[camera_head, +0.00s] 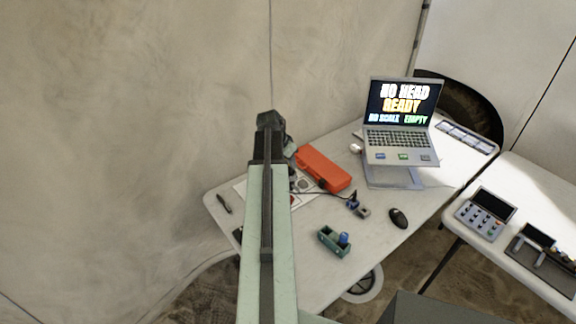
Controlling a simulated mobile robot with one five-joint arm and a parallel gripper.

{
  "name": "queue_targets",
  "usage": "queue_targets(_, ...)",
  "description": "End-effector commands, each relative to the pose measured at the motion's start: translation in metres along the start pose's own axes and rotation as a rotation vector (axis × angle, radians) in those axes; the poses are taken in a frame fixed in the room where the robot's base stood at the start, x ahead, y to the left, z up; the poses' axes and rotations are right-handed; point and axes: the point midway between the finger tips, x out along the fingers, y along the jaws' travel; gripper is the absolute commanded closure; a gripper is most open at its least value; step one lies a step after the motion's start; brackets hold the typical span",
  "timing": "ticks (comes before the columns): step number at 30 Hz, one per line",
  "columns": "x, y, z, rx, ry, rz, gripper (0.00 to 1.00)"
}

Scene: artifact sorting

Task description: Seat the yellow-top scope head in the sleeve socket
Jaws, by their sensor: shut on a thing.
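My arm reaches up from the bottom of the view over the left part of the table. My gripper (287,147) is at its far end, mostly hidden behind the arm. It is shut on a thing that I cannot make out. No yellow top shows anywhere. A small dark-and-blue device (354,201) with a cable stands mid-table; I cannot tell whether it is the sleeve socket.
An orange case (323,169) lies just right of the gripper, close to it. A laptop (401,125) on a stand reads "NO HEAD", "READY". A black mouse (398,218) and a dark pen-like thing (224,203) lie on the table (310,275). A second table (520,190) with devices is at right.

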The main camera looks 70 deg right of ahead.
Motion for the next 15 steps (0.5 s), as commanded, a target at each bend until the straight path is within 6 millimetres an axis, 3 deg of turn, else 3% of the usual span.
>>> queue_targets(15,0.011,0.001,0.004,0.001,0.000,0.001,1.00)
